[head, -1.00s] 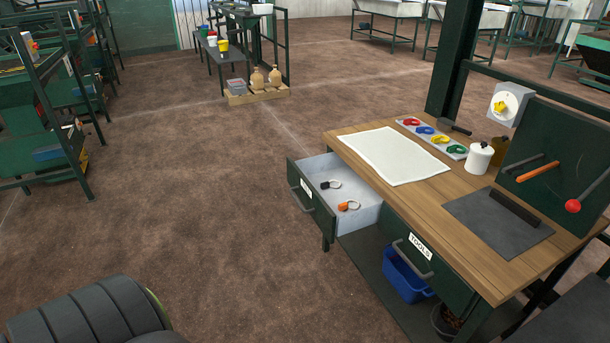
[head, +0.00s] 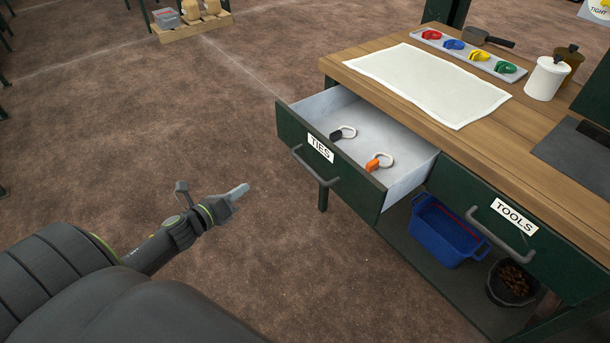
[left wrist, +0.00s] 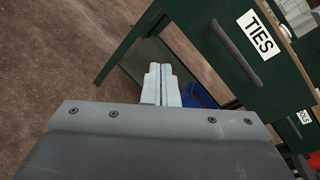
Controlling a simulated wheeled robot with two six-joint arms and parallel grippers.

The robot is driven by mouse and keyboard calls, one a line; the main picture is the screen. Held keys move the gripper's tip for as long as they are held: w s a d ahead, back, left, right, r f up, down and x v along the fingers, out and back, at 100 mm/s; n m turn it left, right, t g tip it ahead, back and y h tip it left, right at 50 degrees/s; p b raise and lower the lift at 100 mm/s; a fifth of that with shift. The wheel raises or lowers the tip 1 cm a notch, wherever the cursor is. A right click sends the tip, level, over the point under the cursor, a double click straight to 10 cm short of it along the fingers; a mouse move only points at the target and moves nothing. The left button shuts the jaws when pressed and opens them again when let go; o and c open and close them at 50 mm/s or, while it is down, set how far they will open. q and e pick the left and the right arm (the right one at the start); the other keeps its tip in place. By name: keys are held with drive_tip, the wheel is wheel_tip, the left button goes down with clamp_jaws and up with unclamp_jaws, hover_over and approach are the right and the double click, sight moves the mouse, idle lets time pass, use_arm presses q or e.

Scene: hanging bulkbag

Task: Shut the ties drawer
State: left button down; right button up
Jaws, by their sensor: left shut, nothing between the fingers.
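The ties drawer (head: 330,170) stands pulled out of the workbench, its dark green front labelled TIES with a grey bar handle (head: 316,168). Inside lie a black-ended tie (head: 343,133) and an orange-ended tie (head: 379,162). My left gripper (head: 238,191) is shut and empty, in the air to the left of the drawer front and apart from it. In the left wrist view its closed fingers (left wrist: 161,85) point toward the space beneath the drawer, with the drawer front (left wrist: 215,50) and handle (left wrist: 237,53) beyond at the upper right. My right gripper is not in view.
The shut tools drawer (head: 516,225) is right of the ties drawer. A blue bin (head: 446,232) and a dark bucket (head: 513,283) stand on the lower shelf. A white cloth (head: 432,83) lies on the benchtop. The floor left of the drawer is clear.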

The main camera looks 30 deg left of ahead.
use_arm(q)
drive_tip(key=d+r+m+h+b, duration=0.3)
drive_tip(key=d+r+m+h, duration=0.3)
drive_tip(key=m, duration=0.4)
drive_tip(key=p, duration=0.4)
approach(314, 151)
drive_tip(key=shift+m+t+y, duration=0.3)
drive_tip(key=shift+y, duration=0.1)
drive_tip(key=x, duration=0.5)
drive_tip(key=shift+w+d+p, duration=0.2)
drive_tip(key=shift+d+p, duration=0.15)
drive_tip(key=shift+d, duration=0.15)
drive_tip(key=shift+w+d, duration=0.2)
drive_tip(key=shift+w, duration=0.3)
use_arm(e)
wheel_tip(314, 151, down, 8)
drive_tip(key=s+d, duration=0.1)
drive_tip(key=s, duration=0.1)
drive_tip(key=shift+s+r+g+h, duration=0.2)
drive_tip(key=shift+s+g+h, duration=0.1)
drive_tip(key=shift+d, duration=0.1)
